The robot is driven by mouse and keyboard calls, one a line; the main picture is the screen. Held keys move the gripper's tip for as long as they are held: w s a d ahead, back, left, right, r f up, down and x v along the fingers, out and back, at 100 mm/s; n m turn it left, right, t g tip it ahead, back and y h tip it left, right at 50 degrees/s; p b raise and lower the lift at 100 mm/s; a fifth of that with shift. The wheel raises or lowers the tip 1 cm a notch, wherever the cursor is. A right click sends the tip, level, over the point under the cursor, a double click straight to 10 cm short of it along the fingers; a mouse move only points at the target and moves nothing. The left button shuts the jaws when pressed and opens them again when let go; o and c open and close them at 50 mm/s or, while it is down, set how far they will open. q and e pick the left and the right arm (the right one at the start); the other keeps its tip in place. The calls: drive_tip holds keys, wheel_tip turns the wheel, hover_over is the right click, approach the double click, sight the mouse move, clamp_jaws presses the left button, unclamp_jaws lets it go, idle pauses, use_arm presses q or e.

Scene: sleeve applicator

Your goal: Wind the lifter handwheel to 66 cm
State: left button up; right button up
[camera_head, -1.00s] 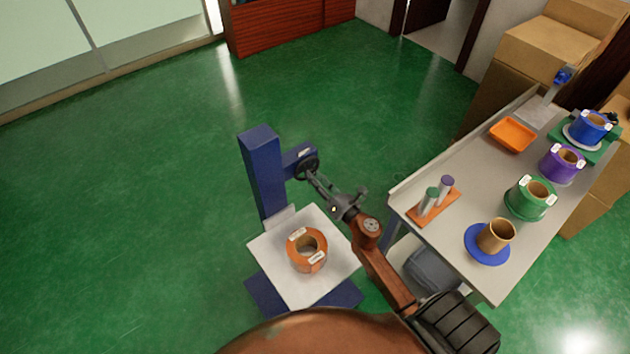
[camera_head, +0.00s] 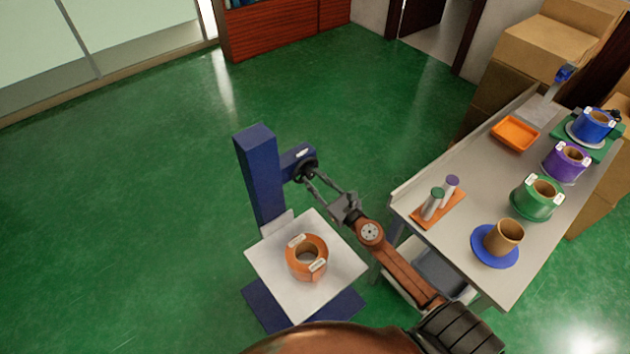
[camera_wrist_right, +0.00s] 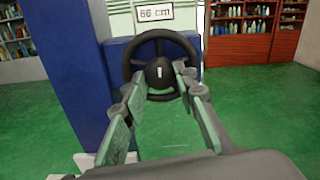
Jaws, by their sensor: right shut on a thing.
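The lifter is a blue column (camera_head: 261,180) with a white platform (camera_head: 270,277) on its front. Its black handwheel (camera_head: 304,164) sits on a blue block beside the column, and it fills the upper middle of the right wrist view (camera_wrist_right: 135,60). A small plate (camera_wrist_right: 153,12) above the wheel appears to read 66 cm. My right gripper (camera_head: 316,178) reaches the wheel from the front. In the wrist view its fingers (camera_wrist_right: 158,88) are shut around the wheel's dark central hub; the exact contact is partly hidden. My left gripper is in neither view.
An orange roll (camera_head: 307,272) with white labels lies on the platform. To the right stands a grey table (camera_head: 455,205) with several coloured rolls, an orange tray (camera_head: 515,133) and an orange rack (camera_head: 438,211). Cardboard boxes (camera_head: 530,50) stand behind it. The green floor left of the lifter is clear.

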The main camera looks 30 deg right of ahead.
drive_tip(key=shift+n, duration=0.3)
drive_tip(key=o, duration=1.2)
drive_tip(key=shift+c, duration=0.2)
drive_tip(key=s+d, duration=0.1)
drive_tip(key=s, duration=1.1)
